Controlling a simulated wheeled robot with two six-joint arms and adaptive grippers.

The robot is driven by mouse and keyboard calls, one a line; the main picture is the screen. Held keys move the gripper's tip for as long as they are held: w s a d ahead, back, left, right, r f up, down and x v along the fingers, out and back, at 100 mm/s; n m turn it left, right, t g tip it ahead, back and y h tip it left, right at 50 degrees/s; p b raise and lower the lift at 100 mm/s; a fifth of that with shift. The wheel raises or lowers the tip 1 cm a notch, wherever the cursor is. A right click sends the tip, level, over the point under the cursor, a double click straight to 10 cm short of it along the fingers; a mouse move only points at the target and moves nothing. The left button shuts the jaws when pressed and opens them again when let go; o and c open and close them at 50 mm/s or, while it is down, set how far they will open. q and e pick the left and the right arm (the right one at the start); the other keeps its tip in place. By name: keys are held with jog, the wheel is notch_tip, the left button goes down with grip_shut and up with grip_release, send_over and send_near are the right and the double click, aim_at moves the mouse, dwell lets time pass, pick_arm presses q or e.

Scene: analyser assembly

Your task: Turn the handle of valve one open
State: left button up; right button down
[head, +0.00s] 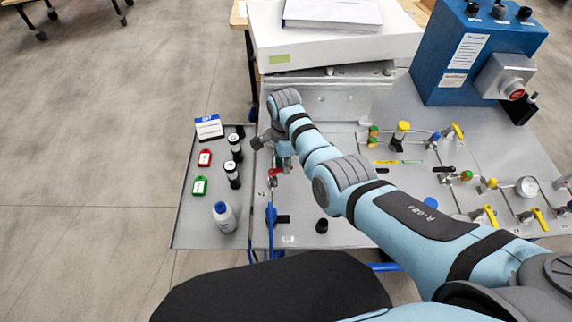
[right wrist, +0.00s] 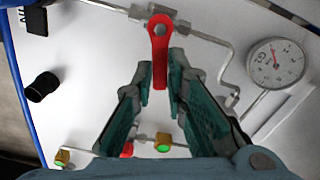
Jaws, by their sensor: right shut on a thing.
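The red valve handle (right wrist: 160,52) is between the two teal-padded fingers of my right gripper (right wrist: 161,85) in the right wrist view. The fingers are shut on its lower part. Its round end with a hole sits over a metal fitting on a thin pipe. In the head view, my right gripper (head: 284,163) reaches down at the left part of the grey panel, and a bit of the red handle (head: 274,172) shows beside it. No label naming the valve can be read. My left gripper is not in view.
A round gauge (right wrist: 275,63) is right of the handle, and a black knob (right wrist: 42,86) is left. A blue box (head: 470,50) stands at the back right.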

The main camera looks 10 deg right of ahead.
jog(key=n, duration=0.2)
jog(key=w+n+b, duration=0.1)
jog(key=shift+a+f+n, duration=0.2)
jog(key=shift+n, duration=0.2)
jog(key=n+b, duration=0.1)
jog(key=w+n+b, duration=0.1)
jog(key=n, duration=0.1)
jog(key=shift+a+n+b, duration=0.3)
jog(key=shift+a+b, duration=0.05)
jog(key=n+b, duration=0.1)
jog(key=n, duration=0.1)
jog(key=w+a+n+b, duration=0.1)
jog(key=n+b, duration=0.1)
jog(key=shift+a+n+b, duration=0.25)
jog(key=shift+n+b, duration=0.25)
jog(key=shift+n, duration=0.3)
jog(key=shift+a+n+b, duration=0.25)
jog(key=shift+n+b, duration=0.2)
jog(key=shift+n, duration=0.35)
jog(key=c, duration=1.6)
grip_release()
jog(key=shift+w, duration=0.1)
jog(key=shift+r, duration=0.15)
notch_tip(320, 180, up, 12)
